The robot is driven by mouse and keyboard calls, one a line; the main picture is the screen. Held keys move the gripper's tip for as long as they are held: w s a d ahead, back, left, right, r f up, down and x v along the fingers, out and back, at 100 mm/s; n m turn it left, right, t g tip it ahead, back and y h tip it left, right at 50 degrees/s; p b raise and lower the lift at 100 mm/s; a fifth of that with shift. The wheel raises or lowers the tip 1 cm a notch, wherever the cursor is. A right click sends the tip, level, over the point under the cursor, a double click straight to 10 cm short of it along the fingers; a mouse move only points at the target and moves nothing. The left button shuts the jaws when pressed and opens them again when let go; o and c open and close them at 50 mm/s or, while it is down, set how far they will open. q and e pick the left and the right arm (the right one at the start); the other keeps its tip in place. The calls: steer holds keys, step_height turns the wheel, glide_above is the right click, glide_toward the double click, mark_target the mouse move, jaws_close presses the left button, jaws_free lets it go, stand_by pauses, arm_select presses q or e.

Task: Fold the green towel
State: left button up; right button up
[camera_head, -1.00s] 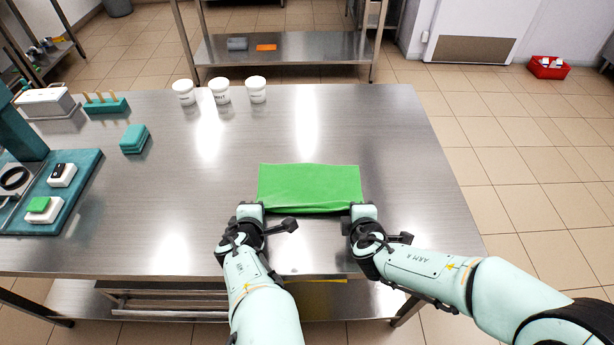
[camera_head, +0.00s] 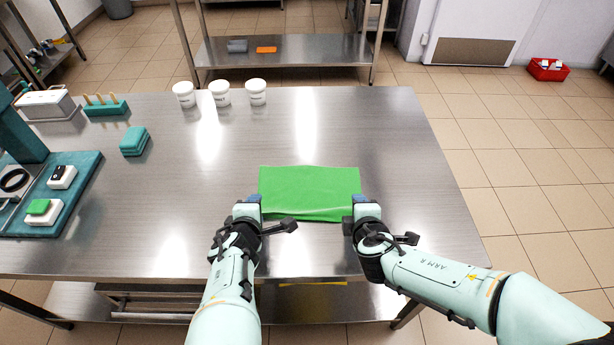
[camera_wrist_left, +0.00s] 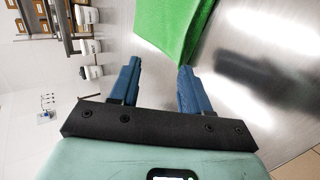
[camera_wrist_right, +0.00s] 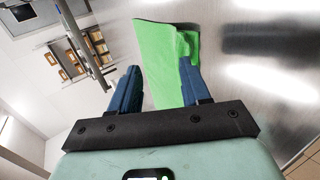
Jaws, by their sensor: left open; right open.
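The green towel (camera_head: 308,190) lies as a flat rectangle on the steel table, its long side running left to right. It shows ahead of the fingers in the left wrist view (camera_wrist_left: 172,25) and in the right wrist view (camera_wrist_right: 160,60). My left gripper (camera_head: 250,203) is open at the towel's near left corner; the corner lies just beyond its fingers. My right gripper (camera_head: 360,203) is open at the near right corner. In the right wrist view a towel edge reaches between or beside the fingers; contact cannot be told.
The steel table (camera_head: 400,150) is clear around the towel. White tubs (camera_head: 220,93) stand at the back. A small teal stack (camera_head: 134,140) and a teal tray (camera_head: 60,195) with small items are at the left.

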arm_select(q)
steer(key=s+r, duration=0.4)
steer(key=r, duration=0.2)
steer(key=shift+s, duration=0.4)
arm_select(e)
steer(key=s+r, duration=0.4)
steer(key=r, duration=0.2)
steer(key=shift+s, duration=0.4)
arm_select(q)
steer(key=shift+s+f, duration=0.1)
arm_select(e)
steer(key=shift+s+f, duration=0.1)
